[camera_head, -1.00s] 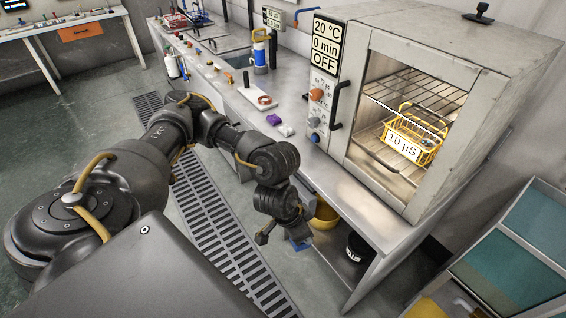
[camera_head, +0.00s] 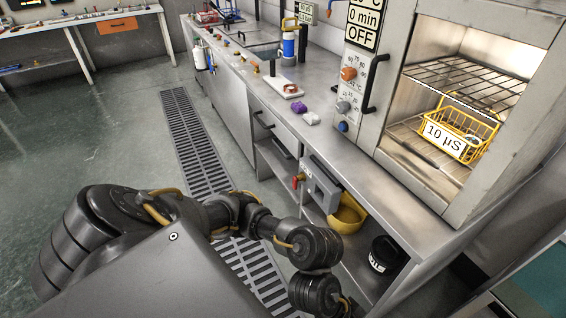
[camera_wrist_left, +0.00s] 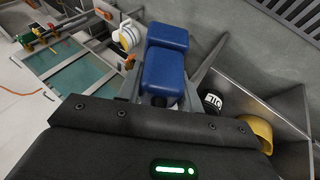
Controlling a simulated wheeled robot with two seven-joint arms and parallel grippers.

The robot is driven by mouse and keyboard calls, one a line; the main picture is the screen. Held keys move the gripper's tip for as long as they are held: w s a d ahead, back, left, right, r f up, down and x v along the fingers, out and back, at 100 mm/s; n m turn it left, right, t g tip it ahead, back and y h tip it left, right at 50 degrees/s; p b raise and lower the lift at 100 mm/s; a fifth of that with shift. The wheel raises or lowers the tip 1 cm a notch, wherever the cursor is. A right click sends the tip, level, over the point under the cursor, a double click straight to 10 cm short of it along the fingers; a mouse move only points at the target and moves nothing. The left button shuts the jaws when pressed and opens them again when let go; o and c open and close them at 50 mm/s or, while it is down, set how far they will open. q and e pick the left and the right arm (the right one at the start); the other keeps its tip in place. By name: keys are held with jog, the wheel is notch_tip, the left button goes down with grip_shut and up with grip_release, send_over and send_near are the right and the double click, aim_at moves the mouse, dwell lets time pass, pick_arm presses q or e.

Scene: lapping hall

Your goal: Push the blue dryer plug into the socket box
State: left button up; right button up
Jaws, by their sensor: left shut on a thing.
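The blue dryer plug (camera_wrist_left: 165,72) is in the left wrist view, a two-part blue block between the fingers of my left gripper (camera_wrist_left: 160,98). The gripper is shut on it. In the head view my left wrist is at the bottom edge, and the plug is not visible there. A grey box on the bench front, apparently the socket box (camera_head: 322,186), is beyond and above my left wrist, apart from it. Its socket opening cannot be made out. My right gripper is in neither view.
The drying oven (camera_head: 400,100) holds a yellow basket (camera_head: 480,128). A red valve handle (camera_head: 298,181) is left of the grey box. A yellow bowl (camera_head: 350,212) and a black tub (camera_head: 384,255) are on the lower shelf. The floor left of the drain grate (camera_head: 190,145) is clear.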

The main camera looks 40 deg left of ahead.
pick_arm(q)
jog(key=w+f+n+t+b, duration=0.3)
jog(key=w+n+b, duration=0.3)
jog(key=w, duration=0.1)
jog(key=w+a+f+n+t+y+b, duration=0.1)
jog(key=w+a+f+n+t+b, duration=0.15)
jog(key=a, duration=0.35)
jog(key=w+a+f+n+t+y+b, duration=0.1)
jog(key=w+a+n+t+b, duration=0.15)
jog(key=w+a, duration=0.2)
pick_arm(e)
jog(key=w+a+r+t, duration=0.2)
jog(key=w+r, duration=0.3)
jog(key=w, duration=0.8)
pick_arm(q)
jog(key=a+r+n+t+y+b, duration=0.1)
jog(key=a+n+t+y, duration=0.2)
jog(key=a, duration=1.1)
jog(key=w+a+r+n+t+y+b, duration=0.1)
jog(key=a+n+t+y, duration=0.2)
jog(key=a+n, duration=0.4)
jog(key=a+t, duration=0.1)
jog(key=a, duration=0.6)
jog(key=shift+r+y, duration=0.3)
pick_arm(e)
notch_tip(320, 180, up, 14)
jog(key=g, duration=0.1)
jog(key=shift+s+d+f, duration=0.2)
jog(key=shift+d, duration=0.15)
